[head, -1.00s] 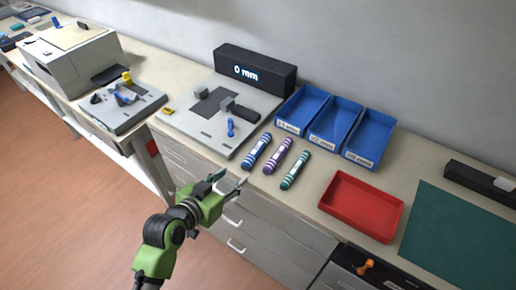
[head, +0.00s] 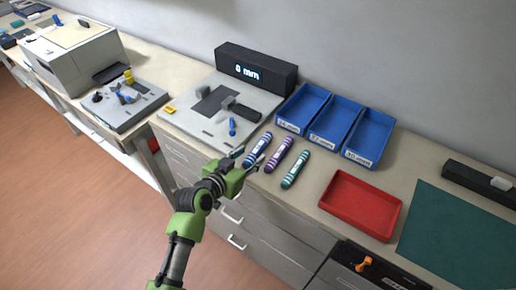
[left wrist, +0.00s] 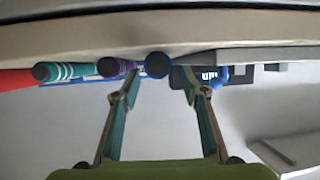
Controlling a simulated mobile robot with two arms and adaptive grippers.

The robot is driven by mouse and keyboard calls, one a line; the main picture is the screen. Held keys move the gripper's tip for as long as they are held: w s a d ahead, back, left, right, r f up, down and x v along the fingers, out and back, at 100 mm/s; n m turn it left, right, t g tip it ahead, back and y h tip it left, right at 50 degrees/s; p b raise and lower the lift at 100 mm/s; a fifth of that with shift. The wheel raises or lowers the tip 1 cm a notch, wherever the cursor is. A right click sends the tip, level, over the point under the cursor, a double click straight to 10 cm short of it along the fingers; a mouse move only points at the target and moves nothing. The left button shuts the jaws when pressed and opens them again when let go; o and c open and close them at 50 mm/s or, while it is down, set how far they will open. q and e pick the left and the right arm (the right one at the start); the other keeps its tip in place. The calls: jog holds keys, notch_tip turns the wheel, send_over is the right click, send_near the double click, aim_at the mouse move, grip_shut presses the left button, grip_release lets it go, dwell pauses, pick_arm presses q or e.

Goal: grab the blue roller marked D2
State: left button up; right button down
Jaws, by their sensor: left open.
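The blue roller (head: 258,150) with white bands lies on the counter, leftmost of three rollers. Its round blue end (left wrist: 157,65) shows between my fingertips in the left wrist view. The D2 mark is not readable. A purple roller (head: 279,155) and a green roller (head: 295,169) lie to its right. My left gripper (head: 248,158) is open at the counter's front edge, close to the near end of the blue roller. In the left wrist view my left gripper (left wrist: 158,90) has its fingers apart with nothing between them. My right gripper is not in view.
Three labelled blue trays (head: 373,160) stand behind the rollers. A red tray (head: 328,203) lies to the right. A grey measuring plate (head: 192,125) with a black display (head: 256,88) is at left. Drawers (head: 178,155) are below the counter.

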aim_at(253, 153)
pick_arm(q)
jog(key=shift+p+x, duration=0.5)
jog(key=shift+x, duration=1.8)
grip_shut()
